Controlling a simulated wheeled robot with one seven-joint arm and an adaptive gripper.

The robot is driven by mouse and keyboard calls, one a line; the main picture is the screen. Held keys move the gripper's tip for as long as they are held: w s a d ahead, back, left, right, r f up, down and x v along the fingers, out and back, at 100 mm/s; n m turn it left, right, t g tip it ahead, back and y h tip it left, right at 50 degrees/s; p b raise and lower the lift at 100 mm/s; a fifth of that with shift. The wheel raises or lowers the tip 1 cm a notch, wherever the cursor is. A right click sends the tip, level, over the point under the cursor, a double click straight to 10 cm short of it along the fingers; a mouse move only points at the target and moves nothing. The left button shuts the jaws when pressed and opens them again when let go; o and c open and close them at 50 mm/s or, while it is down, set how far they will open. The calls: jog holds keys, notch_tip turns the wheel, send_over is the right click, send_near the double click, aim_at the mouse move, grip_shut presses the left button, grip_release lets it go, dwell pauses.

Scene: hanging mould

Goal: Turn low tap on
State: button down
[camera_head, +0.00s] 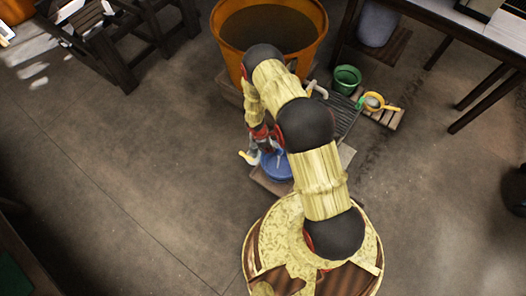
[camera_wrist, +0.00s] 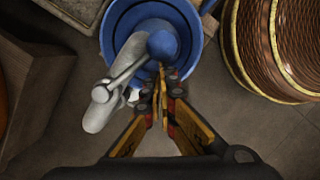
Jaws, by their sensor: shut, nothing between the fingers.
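The knob shows over a blue bucket (camera_wrist: 117,15). My gripper (camera_wrist: 162,82) is shut and empty, its fingertips just below the knob in the picture. I cannot tell whether they touch it. In the head view my gripper (camera_head: 268,146) points down beside the blue bucket (camera_head: 276,172), and my arm hides most of the tap. A pale curved spout (camera_head: 247,157) shows left of the bucket. I see no clear water stream.
A large orange tub (camera_head: 313,52) stands behind my arm. Another pale tap (camera_head: 317,88), a green bucket (camera_head: 346,78) and a yellow pan (camera_head: 374,101) are to the right. A table (camera_head: 480,25) stands at upper right. The floor (camera_head: 130,170) at left is clear.

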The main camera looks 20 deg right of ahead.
jog(key=shift+s+d, duration=0.15)
jog(key=shift+d, duration=1.05)
jog(key=a+f+b, duration=0.1)
jog(key=a+b, duration=0.1)
jog(key=a, duration=0.2)
jog(key=s+p+v, duration=0.1)
jog(key=p+v, duration=0.3)
jog(key=v, duration=0.6)
jog(key=shift+w+p, duration=0.35)
jog(key=shift+a, duration=0.1)
